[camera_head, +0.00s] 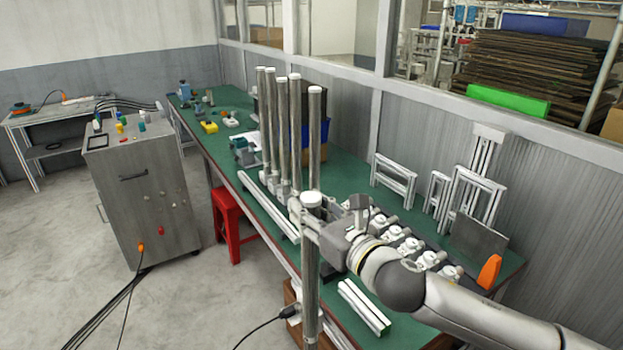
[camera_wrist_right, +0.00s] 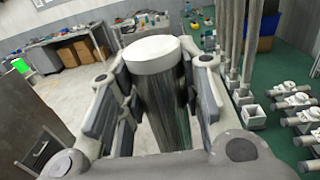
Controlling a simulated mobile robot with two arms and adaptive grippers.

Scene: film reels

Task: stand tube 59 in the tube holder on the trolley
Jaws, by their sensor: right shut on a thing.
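My right gripper (camera_head: 309,222) is shut around the upper part of a long grey tube with a white cap (camera_head: 311,270). The tube hangs upright in front of the green bench's edge, and its lower end is out of view. The right wrist view shows the white cap and shaft (camera_wrist_right: 168,112) between the finger pads (camera_wrist_right: 160,90). No number is readable on it. Several similar capped tubes (camera_head: 295,130) stand upright on the bench behind. An empty white square holder (camera_wrist_right: 254,116) is on the bench in the wrist view. I cannot identify a trolley with certainty. My left gripper is out of view.
The green bench (camera_head: 345,185) carries white rails (camera_head: 268,205), metal frames (camera_head: 395,180) and a row of clamp-like parts (camera_head: 410,247). A red stool (camera_head: 227,220) is beside it. A grey cabinet (camera_head: 140,190) with small items stands left, with cables on the floor. Floor between is clear.

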